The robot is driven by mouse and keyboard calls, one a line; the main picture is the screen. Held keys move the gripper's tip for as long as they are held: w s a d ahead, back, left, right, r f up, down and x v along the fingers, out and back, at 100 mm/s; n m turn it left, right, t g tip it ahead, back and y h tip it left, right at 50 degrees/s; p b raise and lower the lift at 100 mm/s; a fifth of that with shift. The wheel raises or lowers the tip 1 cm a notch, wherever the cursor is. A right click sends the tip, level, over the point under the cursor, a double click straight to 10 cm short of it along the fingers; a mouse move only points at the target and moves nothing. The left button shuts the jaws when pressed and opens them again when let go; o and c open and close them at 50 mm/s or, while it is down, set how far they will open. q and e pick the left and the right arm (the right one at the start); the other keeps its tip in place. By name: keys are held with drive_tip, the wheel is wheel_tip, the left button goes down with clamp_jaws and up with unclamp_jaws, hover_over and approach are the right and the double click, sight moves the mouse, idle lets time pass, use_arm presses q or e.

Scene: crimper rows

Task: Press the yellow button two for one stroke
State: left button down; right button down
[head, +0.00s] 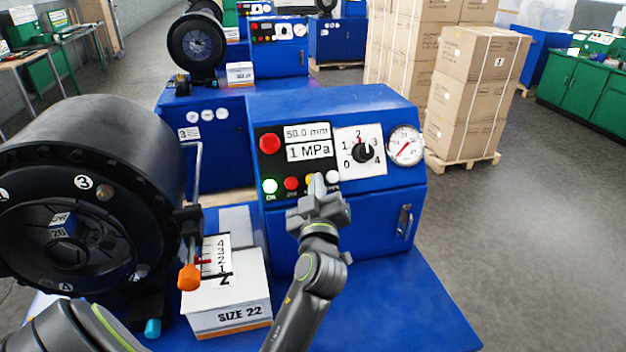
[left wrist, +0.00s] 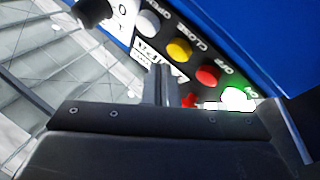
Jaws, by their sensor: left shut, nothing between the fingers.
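The control panel (head: 300,140) is on the blue machine in front of me. The yellow button (head: 309,180) is mostly hidden behind my left gripper (head: 318,187) in the head view. In the left wrist view the yellow button (left wrist: 179,49) shows clearly, between a white and a red button, by the word CLOSE. My left gripper (left wrist: 159,72) is shut and empty, its tips close to the button row. I cannot tell whether the tips touch the button. My right gripper is not in view.
The green button (head: 270,186) is lit, beside a red button (head: 291,183). A white button (head: 333,177) is right of the yellow one. The displays read 50.0 mm and 1 MPa. A selector knob (head: 362,152), gauge (head: 405,146) and black crimper head (head: 90,190) flank them.

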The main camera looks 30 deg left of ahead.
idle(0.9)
use_arm(q)
drive_tip(key=shift+w+a+f+b, duration=0.25)
drive_tip(key=shift+b, duration=0.2)
drive_tip(key=shift+w+a+f+b, duration=0.2)
drive_tip(key=shift+a+f+b, duration=0.1)
drive_tip(key=shift+b, duration=0.15)
idle(0.6)
drive_tip(key=shift+s+d+r, duration=0.1)
drive_tip(key=shift+d+r, duration=0.05)
drive_tip(key=shift+s+d+r, duration=0.4)
idle(0.3)
